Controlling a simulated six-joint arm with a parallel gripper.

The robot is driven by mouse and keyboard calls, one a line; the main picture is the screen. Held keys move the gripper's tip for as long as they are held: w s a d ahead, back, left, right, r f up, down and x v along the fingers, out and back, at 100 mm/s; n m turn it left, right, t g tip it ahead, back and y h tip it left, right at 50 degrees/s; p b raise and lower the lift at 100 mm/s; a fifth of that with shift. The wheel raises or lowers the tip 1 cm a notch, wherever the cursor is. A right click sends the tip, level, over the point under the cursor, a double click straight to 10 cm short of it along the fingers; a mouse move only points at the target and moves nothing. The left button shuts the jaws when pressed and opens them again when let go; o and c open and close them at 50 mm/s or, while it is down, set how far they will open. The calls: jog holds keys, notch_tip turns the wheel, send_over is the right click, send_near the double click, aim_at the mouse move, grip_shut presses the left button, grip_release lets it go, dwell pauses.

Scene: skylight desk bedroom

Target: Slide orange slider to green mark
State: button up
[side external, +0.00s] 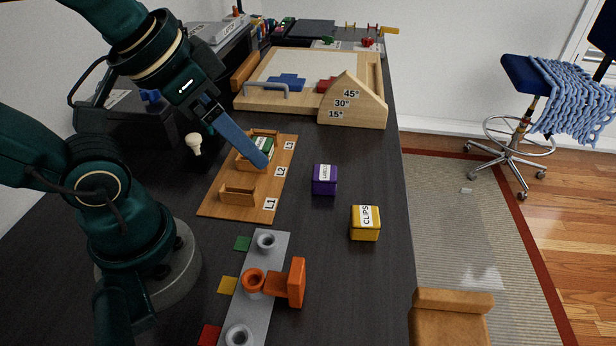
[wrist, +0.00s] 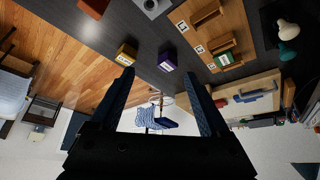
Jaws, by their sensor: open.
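The orange slider (side external: 297,283) has a ring and an upright handle on its right. It sits on a grey rail plate (side external: 268,262) between two grey posts, level with the yellow mark (side external: 228,285). The green mark (side external: 242,243) lies beside the far post. The red mark (side external: 209,334) lies beside the near post. My gripper (side external: 262,160) is up over the wooden rack, well beyond the slider, with blue fingers. In the wrist view the fingers (wrist: 158,70) are spread with nothing between them. That view shows the rail end (wrist: 150,5) at the top; the slider is not clearly visible there.
The wooden rack (side external: 210,206) labelled L1 to L3 holds a green box. A purple box (side external: 324,180) and a yellow CLIPS box (side external: 365,223) stand to the right. A light bulb (side external: 194,145) and an angle block (side external: 353,103) are farther back. The desk right of the rail is clear.

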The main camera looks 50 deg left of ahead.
notch_tip(320, 180, up, 4)
jog(key=f, duration=0.1)
jog(key=m+g, duration=0.6)
jog(key=m, duration=0.3)
send_over(295, 270)
notch_tip(295, 270, down, 14)
jog(key=shift+f, duration=2.65)
grip_shut()
jog(key=shift+w, duration=0.1)
